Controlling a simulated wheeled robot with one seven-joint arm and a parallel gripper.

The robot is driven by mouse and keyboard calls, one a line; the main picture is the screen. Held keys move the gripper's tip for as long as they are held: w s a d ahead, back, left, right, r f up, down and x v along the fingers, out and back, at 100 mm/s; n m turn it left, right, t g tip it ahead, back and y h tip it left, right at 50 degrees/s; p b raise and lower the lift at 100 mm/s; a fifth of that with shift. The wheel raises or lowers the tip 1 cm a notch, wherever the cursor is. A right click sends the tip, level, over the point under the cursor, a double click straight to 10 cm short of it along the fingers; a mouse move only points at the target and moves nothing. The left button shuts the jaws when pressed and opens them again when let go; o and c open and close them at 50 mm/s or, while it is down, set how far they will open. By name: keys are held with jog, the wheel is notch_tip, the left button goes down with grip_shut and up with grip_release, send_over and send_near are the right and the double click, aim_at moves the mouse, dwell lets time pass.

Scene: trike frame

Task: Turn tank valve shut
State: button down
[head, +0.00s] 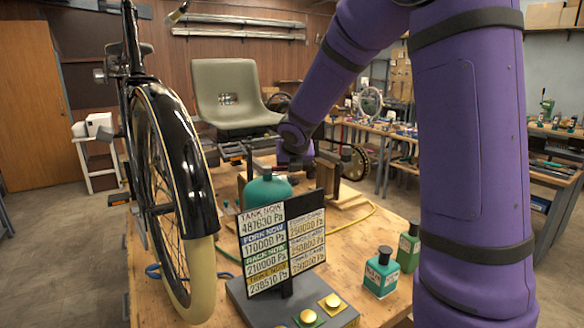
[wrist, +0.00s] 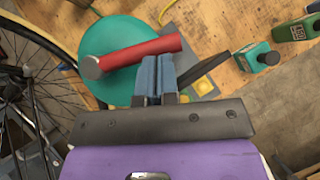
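The teal tank (head: 266,190) stands on the wooden bench behind the sign board in the head view. In the wrist view, the tank (wrist: 125,35) is seen from above, with a red valve lever (wrist: 150,50) across it and a grey hub at the lever's left end. My gripper (wrist: 158,60) has its two blue fingers together, with their tips at the lever's lower edge. I cannot tell whether they touch it. In the head view, my gripper (head: 296,166) is just above and right of the tank, and the lever is mostly hidden by my arm.
A sign board (head: 283,245) with pressure readings, "TANK NOW 487630 Pa" on top, stands in front of the tank. Its base bears yellow buttons (head: 309,317). A wheel with a black fender (head: 180,150) stands at left. Two bottles (head: 381,273) (head: 408,247) stand at right.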

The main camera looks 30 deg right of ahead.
jog(key=shift+w+d, duration=0.75)
jog(key=shift+w, duration=0.45)
